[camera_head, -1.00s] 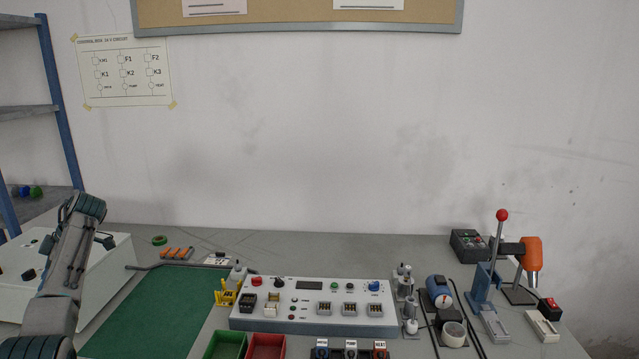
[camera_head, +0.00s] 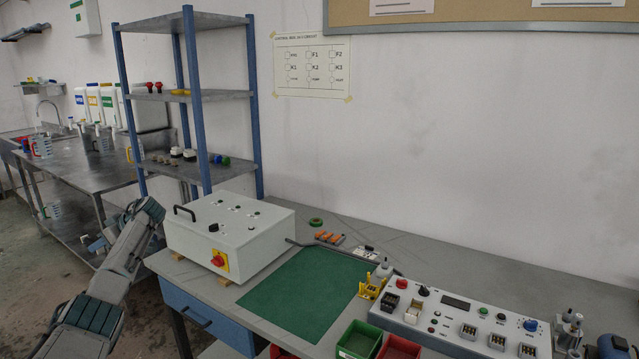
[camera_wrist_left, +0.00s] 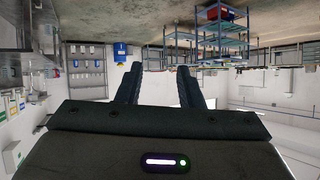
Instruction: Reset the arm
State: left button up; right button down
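My left arm (camera_head: 122,250) comes in from the lower left in the head view, beside the left end of the workbench. It is folded, with its upper joint close to the white control box. Its gripper fingers cannot be made out there. In the left wrist view my left gripper (camera_wrist_left: 159,72) shows two dark fingers standing apart with nothing between them. The wrist view is upside down, with the floor at the top. My right arm and gripper are not seen.
The white control box (camera_head: 230,240) stands on the bench left of a green mat (camera_head: 300,295). A control panel (camera_head: 455,312) and red and green bins lie to the right. A blue-post shelf (camera_head: 190,95) stands behind. A steel table (camera_head: 85,165) and open floor are at the left.

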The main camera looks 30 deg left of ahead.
pick_arm(q)
jog(key=s+a+f+m+t+y, duration=0.1)
jog(key=s+a+f+m+t, duration=0.15)
jog(key=s+f+m, duration=0.75)
jog(key=w+a+f+m+t+y, duration=0.1)
jog(key=f+m+t, duration=0.35)
jog(key=f, duration=1.05)
jog(key=s+d+f+m+t+h, duration=0.2)
jog(key=s+d+f+m+h, duration=0.1)
jog(key=s+f+m, duration=1.2)
jog(key=s+d+f+n+g+h, duration=0.1)
jog(key=s+d+f+n+h, duration=0.3)
jog(key=d+f, duration=0.85)
jog(key=s+d+f+n+g, duration=0.1)
jog(key=s+d+f, duration=0.4)
jog(key=d+f, duration=0.75)
jog(key=s+d+f+h, duration=0.1)
jog(key=d+f, duration=0.1)
jog(key=d, duration=1.1)
jog(key=s+d+f+n+h, duration=0.1)
jog(key=d+f+h, duration=0.1)
jog(key=d, duration=1.1)
jog(key=s+d+f+h, duration=0.1)
jog(key=d+f, duration=0.2)
jog(key=d, duration=0.9)
jog(key=shift+s+d+f+n+h, duration=0.25)
jog(key=shift+d+f+n+h, duration=0.05)
jog(key=shift+d+f+n, duration=0.1)
